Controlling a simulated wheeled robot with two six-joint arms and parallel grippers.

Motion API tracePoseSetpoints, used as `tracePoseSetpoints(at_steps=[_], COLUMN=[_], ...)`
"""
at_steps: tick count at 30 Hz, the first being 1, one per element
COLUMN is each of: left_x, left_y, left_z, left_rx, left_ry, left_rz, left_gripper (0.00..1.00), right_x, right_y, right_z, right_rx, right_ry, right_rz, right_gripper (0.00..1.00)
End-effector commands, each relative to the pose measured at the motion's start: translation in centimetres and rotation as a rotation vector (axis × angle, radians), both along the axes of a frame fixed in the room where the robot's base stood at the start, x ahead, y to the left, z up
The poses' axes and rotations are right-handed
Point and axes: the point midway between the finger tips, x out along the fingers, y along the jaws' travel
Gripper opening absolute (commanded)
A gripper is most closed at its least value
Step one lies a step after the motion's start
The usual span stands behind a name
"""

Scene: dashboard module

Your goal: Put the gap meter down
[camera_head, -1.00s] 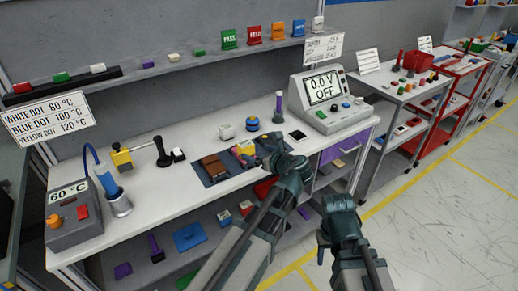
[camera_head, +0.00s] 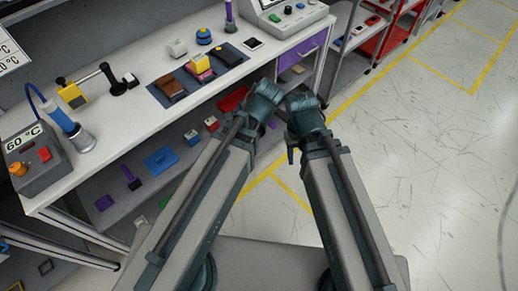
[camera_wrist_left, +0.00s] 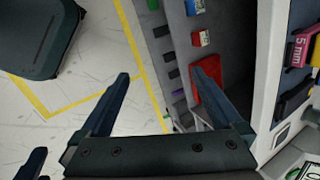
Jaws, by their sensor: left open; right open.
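The gap meter appears to be the pink and yellow block (camera_head: 201,66) on the dark mat (camera_head: 165,97) on the bench. In the left wrist view, a pink block with "5" lettering (camera_wrist_left: 300,48) shows at the right edge. My left gripper (camera_wrist_left: 160,92) is open, with nothing between its fingers, in front of the bench and apart from the block. In the head view, my left wrist (camera_head: 264,97) hides its fingers. My right gripper (camera_head: 300,103) is open beside it, over the floor side; its fingertips are hard to make out.
On the mat, a brown block (camera_head: 170,88) and a dark block (camera_head: 228,55) flank the pink and yellow one. A 0.0 V meter stood at the back; its grey housing (camera_head: 290,12) shows. A red tray (camera_head: 235,98) lies on the lower shelf. The floor at right is clear.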

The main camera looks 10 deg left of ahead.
Motion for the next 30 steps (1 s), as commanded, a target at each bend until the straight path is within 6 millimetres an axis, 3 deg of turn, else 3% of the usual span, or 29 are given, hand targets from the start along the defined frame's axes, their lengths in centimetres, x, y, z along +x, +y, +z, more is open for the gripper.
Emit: tracePoseSetpoints(at_steps=[3, 9, 21, 30], left_x=[-3.7, -7.0, -7.6, -7.6], left_y=[-2.8, -5.7, -6.3, -6.3], left_z=[-1.2, -1.8, -1.7, 1.7], left_rx=[-0.16, -0.287, -0.307, -0.307], left_ry=[0.033, 0.091, 0.105, 0.104], left_rz=[0.241, 0.49, 0.544, 0.542], left_gripper=[1.0, 1.0, 1.0, 1.0], right_x=[0.0, 0.0, 0.0, 0.0], right_y=[0.0, 0.0, 0.0, 0.0], right_z=[0.0, 0.0, 0.1, 3.5], right_rx=[0.0, 0.0, 0.0, 0.0], right_ry=[0.0, 0.0, 0.0, 0.0], right_rz=[0.0, 0.0, 0.0, 0.0], right_gripper=[0.5, 0.5, 0.5, 0.5])
